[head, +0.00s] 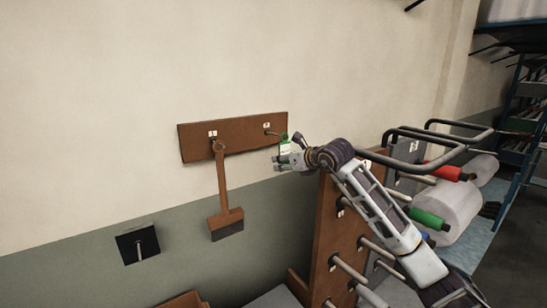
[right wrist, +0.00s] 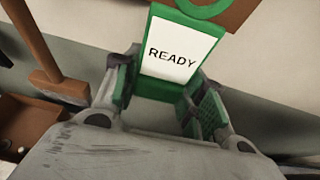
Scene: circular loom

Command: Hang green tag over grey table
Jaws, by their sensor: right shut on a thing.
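The green tag (right wrist: 146,88) has a white face reading READY and a green ring at its top. My right gripper (right wrist: 160,95) is shut on its lower part. In the head view the tag (head: 284,145) is small and partly hidden by my right gripper (head: 287,160), just below the right peg (head: 270,132) of a brown wall board (head: 242,134). The ring overlaps the board in the right wrist view; I cannot tell whether it touches the peg. A grey surface (head: 275,299) shows at the bottom edge, perhaps the grey table. My left gripper is out of view.
A brown brush or mallet (head: 223,185) hangs from the board's left peg. A black plate with a peg (head: 138,244) is on the wall lower left.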

